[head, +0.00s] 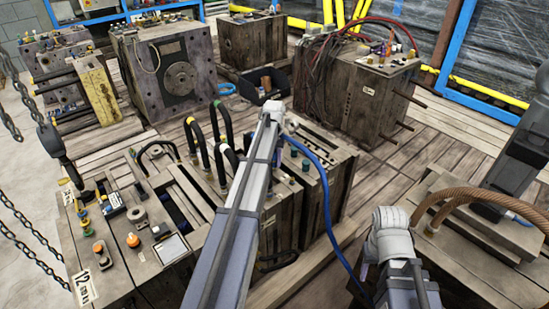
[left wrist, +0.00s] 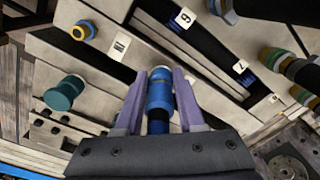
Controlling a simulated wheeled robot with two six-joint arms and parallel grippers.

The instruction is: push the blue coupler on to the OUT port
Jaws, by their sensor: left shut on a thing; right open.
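In the left wrist view the blue coupler (left wrist: 160,92) is between the two purple fingers of my left gripper (left wrist: 160,84), which is shut on it. Its front end points at the mould's top; I cannot tell whether it touches a port. A stub with blue and yellow rings (left wrist: 84,30) is up and left of it, beside a small white label (left wrist: 121,42) too small to read. I cannot tell which port is OUT. In the head view my left gripper (head: 277,157) is mostly hidden by its arm. Only a sliver of my open right gripper (head: 365,269) shows, at lower right.
A teal fitting (left wrist: 65,92) stands left of the coupler. Labels (left wrist: 185,18) and ringed fittings (left wrist: 305,70) are on the right.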

